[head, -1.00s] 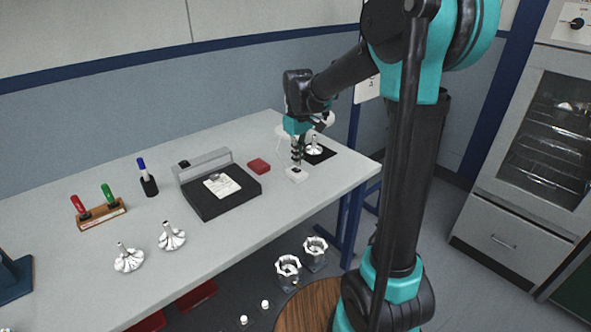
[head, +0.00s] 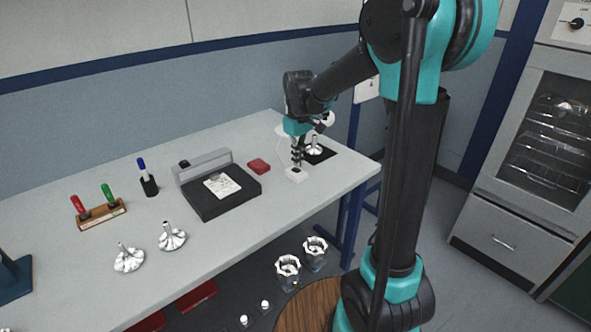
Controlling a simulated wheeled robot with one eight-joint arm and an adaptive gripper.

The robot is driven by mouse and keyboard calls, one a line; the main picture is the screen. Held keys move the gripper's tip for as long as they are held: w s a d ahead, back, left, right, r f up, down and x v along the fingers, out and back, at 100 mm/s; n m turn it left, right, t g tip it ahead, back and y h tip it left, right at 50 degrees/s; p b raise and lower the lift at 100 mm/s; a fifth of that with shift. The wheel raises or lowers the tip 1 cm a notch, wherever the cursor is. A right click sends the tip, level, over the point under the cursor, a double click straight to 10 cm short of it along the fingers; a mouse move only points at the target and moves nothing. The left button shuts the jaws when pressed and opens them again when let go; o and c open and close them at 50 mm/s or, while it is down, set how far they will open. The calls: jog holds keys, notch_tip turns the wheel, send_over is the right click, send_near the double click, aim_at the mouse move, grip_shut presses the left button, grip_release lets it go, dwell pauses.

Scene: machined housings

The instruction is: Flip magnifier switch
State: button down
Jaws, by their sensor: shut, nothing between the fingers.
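A small white switch box (head: 297,176) lies on the table near its right front edge. My gripper (head: 297,165) points down right over it, shut and with nothing held. Its tips are at or just above the top of the box; whether they touch it I cannot tell. The toggle's position is too small to make out. A white ring-shaped magnifier (head: 329,117) shows partly behind my gripper and wrist. Below it a shiny metal housing (head: 314,145) stands on a black mat (head: 327,155).

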aim_at(298, 170)
jog(key=shift+f, duration=1.05)
dwell(0.9)
jog(key=shift+r, duration=3.5)
jog(key=s+d+f+m+t, duration=0.1)
jog(key=d, duration=0.1)
jog(key=s+d+f+m+t, duration=0.1)
jog(key=d+f, duration=0.1)
jog(key=s+d+f+m+t, duration=0.2)
jog(key=d, duration=0.1)
jog(key=shift+s+d, duration=0.1)
jog(key=s+d+f+m+t, duration=0.1)
jog(key=s+d+m+t, duration=0.1)
jog(key=s+d, duration=0.1)
jog(key=s+d+f+m+t, duration=0.1)
jog(key=shift+s+d+f, duration=0.25)
jog(key=shift+f, duration=0.1)
jog(key=s+f+g, duration=0.2)
jog(key=s+f, duration=0.5)
jog(key=s, duration=0.5)
jog(key=shift+s+f+g, duration=0.15)
jog(key=shift+s+g, duration=0.15)
jog(key=shift+g, duration=0.1)
